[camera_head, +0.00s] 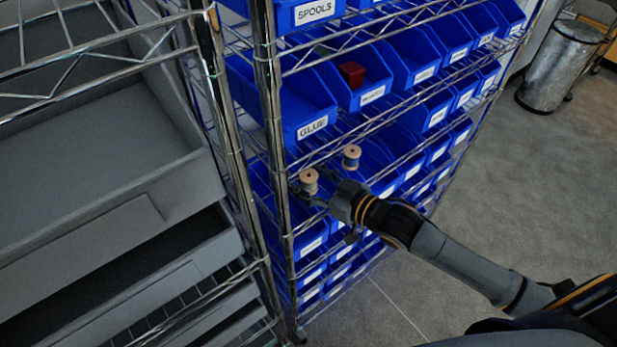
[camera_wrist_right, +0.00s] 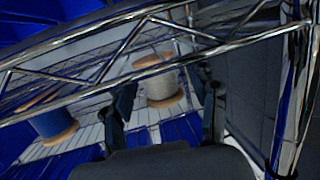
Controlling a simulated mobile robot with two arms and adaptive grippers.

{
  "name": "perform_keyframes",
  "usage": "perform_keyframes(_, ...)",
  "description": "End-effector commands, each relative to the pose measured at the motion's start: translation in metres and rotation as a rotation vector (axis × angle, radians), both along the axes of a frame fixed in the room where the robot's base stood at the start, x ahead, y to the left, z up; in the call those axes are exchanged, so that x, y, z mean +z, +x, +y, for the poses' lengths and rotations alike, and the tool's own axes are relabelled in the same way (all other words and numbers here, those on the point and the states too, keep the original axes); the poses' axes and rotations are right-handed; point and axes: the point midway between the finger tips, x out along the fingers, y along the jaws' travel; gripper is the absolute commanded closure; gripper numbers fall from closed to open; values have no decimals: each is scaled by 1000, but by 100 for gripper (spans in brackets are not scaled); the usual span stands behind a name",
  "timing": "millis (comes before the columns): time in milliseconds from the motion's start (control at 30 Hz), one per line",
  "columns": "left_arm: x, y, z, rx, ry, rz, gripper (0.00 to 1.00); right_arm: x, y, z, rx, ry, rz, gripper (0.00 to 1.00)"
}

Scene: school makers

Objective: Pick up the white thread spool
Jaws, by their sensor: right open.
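The white thread spool (camera_head: 309,184), pale thread with wooden ends, stands on a wire shelf level of the rack. In the right wrist view the white spool (camera_wrist_right: 161,84) shows beyond the fingertips, roughly between them. A blue thread spool (camera_head: 351,159) stands behind it; it also shows at the left of the right wrist view (camera_wrist_right: 52,120). My right gripper (camera_head: 322,188) is open and close to the white spool, with nothing held. I cannot tell whether a finger touches the spool. My left gripper is not in view.
A wire truss rail (camera_wrist_right: 105,55) of the rack crosses over the spools in the right wrist view. A chrome post (camera_head: 272,130) stands left of the spools. Blue labelled bins (camera_head: 310,108) fill the levels above and below.

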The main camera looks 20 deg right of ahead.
Motion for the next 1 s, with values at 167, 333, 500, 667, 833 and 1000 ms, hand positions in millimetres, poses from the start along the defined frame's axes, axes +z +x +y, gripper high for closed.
perform_keyframes(167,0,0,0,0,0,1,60,-1,2,2,1,0,1,42)
perform_keyframes(333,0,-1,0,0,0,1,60,-1,2,2,0,-1,1,58)
perform_keyframes(500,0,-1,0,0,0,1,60,-1,2,2,0,-1,1,87)
perform_keyframes(667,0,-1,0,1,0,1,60,-1,2,2,0,-1,1,88)
perform_keyframes(833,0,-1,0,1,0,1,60,0,2,1,0,0,0,88)
perform_keyframes(1000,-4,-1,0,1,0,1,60,10,2,1,2,-1,-4,88)
